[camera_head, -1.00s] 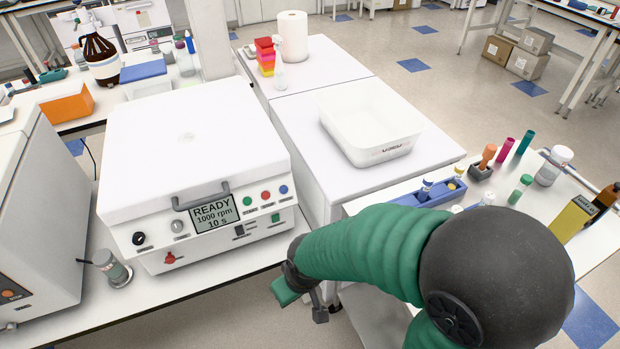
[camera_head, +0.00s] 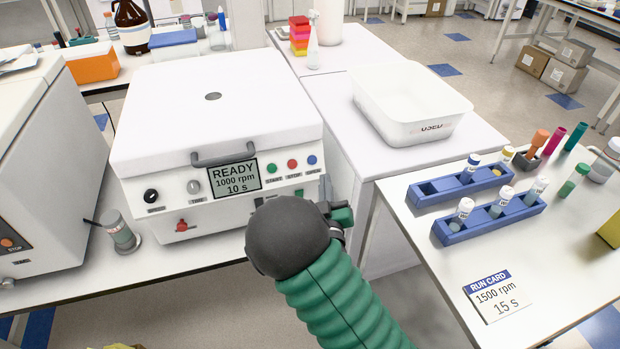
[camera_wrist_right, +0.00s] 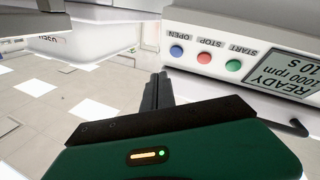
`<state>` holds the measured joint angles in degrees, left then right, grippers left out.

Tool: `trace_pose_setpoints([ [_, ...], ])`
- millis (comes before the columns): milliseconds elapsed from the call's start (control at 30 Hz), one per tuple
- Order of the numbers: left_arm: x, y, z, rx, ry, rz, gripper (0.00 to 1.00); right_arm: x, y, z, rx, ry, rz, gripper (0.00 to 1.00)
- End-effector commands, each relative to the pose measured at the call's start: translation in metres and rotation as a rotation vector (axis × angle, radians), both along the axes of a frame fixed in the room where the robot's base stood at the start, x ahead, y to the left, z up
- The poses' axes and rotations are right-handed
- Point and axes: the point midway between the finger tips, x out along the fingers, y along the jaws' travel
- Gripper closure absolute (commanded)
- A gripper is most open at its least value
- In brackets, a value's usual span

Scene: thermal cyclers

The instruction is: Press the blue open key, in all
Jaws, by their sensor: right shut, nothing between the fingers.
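The white machine (camera_head: 215,110) stands on the left bench with its lid down. Its display (camera_head: 234,179) reads READY, 1000 rpm, 10 s. The blue OPEN key (camera_head: 312,160) is rightmost in a row with the red STOP key (camera_head: 292,163) and green START key (camera_head: 270,167). In the wrist view the blue key (camera_wrist_right: 176,51) shows upside down, clear of the fingers. My right gripper (camera_wrist_right: 158,90) is shut and empty, in front of the panel and apart from the keys. In the head view my arm largely hides it. My left gripper is out of view.
A white tub (camera_head: 412,105) stands on the bench behind right. Blue racks (camera_head: 490,220) with capped tubes and a run card (camera_head: 497,295) reading 1500 rpm, 15 s lie on the right table. A jar (camera_head: 120,235) stands left of the machine.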

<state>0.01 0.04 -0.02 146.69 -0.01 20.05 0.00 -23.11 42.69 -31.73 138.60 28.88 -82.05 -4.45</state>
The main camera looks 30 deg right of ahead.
Motion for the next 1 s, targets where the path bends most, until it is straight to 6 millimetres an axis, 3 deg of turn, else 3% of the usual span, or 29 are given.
trace_pose_setpoints([
  [33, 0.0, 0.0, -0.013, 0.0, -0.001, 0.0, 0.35, -0.001, 0.001, 0.001, -0.08, -0.053, 0.008, 1.0],
  [200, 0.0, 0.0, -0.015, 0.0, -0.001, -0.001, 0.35, -0.005, 0.006, 0.026, -0.21, -0.156, 0.025, 1.0],
  [567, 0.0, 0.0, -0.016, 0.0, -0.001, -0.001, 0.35, -0.002, 0.008, 0.026, -0.21, -0.159, 0.026, 1.0],
  [1000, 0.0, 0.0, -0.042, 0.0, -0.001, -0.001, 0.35, 0.049, -0.006, -0.001, -0.209, -0.158, 0.025, 1.0],
])
